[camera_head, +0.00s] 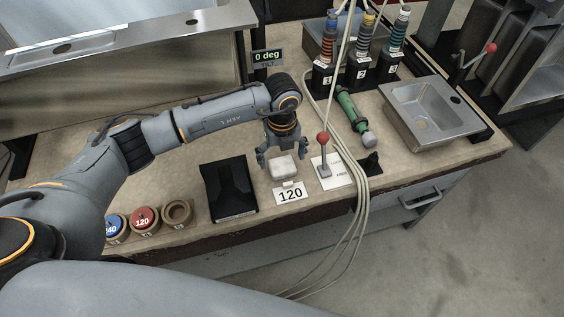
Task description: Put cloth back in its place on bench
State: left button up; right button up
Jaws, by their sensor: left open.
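A small white, rounded block-like piece (284,169), which looks like the folded cloth, lies on the tan bench top (190,148) just behind a card reading "120" (290,193). My left gripper (283,153) points down over the white piece, with one finger at its left and one at its right. The fingers are apart, and I cannot tell whether they touch it. My right gripper is not in view.
A black sloped holder (228,188) stands left of the white piece, and a red-knobbed lever (323,142) stands close at its right. Hanging cables (348,160) run down past the lever. A green tool (350,108) and a metal sink (432,108) lie farther right.

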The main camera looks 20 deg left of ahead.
aim_at(282, 165)
pick_arm(q)
notch_tip(282, 165, up, 9)
jog(key=b, duration=0.1)
jog(key=shift+r, duration=0.2)
jog(key=shift+f, duration=0.1)
dwell(0.4)
